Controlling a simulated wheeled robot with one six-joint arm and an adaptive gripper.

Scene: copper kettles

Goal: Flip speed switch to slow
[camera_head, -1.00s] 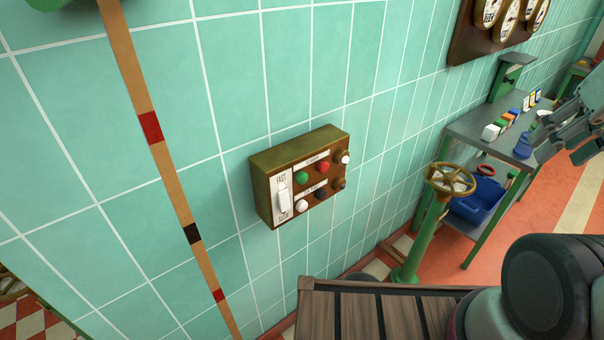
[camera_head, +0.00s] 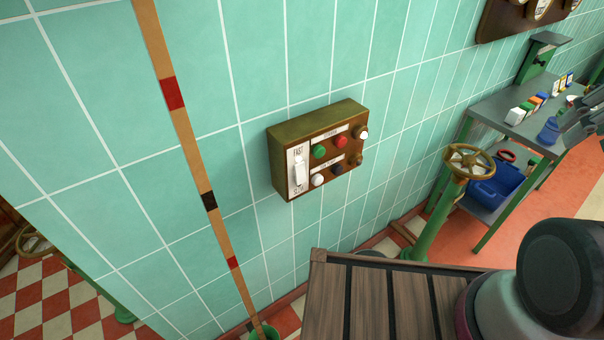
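The speed switch (camera_head: 299,173) is a white rocker on a white plate at the left end of a brass control box (camera_head: 318,117) on the tiled wall. Small lettering stands above and below the rocker; the upper word looks like FAST. I cannot tell surely which way the rocker is tipped. The box also bears green, red, white and dark buttons and small brown knobs. My gripper (camera_head: 583,122) is only partly in view at the right edge, far from the switch and in front of the side table. Its opening cannot be made out.
A tan striped pole (camera_head: 194,150) stands left of the box. A wooden slatted surface (camera_head: 335,300) lies below it. A brass handwheel (camera_head: 468,160) on a green post and a metal side table (camera_head: 487,112) stand to the right. The wall around the box is clear.

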